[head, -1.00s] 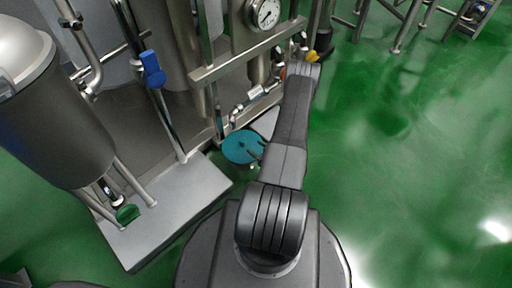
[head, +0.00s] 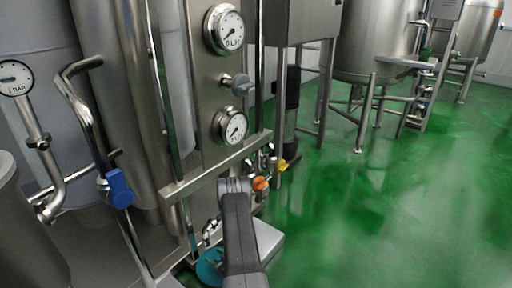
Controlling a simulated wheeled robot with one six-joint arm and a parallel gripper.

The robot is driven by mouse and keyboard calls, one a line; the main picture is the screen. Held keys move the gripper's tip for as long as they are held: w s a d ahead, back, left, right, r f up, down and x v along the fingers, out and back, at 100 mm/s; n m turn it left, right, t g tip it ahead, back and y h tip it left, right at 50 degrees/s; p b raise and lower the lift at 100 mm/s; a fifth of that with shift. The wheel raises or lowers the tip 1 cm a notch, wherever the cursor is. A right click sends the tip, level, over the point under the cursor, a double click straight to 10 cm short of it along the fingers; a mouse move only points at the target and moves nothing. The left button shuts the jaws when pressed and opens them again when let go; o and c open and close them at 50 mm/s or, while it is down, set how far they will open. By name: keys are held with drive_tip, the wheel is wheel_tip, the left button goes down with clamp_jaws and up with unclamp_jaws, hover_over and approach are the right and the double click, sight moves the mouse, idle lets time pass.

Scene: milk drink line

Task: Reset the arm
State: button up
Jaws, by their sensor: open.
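My arm (head: 238,240) rises from the bottom edge of the head view, dark grey, with its bent joint just in front of the steel frame's lower crossbar. My gripper itself does not show; it is hidden by the arm or below the picture edge. A teal round disc (head: 209,268) shows low down, just left of the arm and partly covered by it.
A steel skid with a crossbar (head: 215,168), gauges (head: 232,127) and a blue-handled valve (head: 119,188) stands close on the left. Orange (head: 260,183) and yellow (head: 282,165) valve handles are near the arm's joint. Open green floor (head: 400,215) lies to the right.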

drive_tip(key=shift+w+a+f, duration=0.25)
drive_tip(key=shift+a+f, duration=0.05)
drive_tip(key=shift+f, duration=0.35)
drive_tip(key=shift+r, duration=0.1)
drive_tip(key=shift+r, duration=0.1)
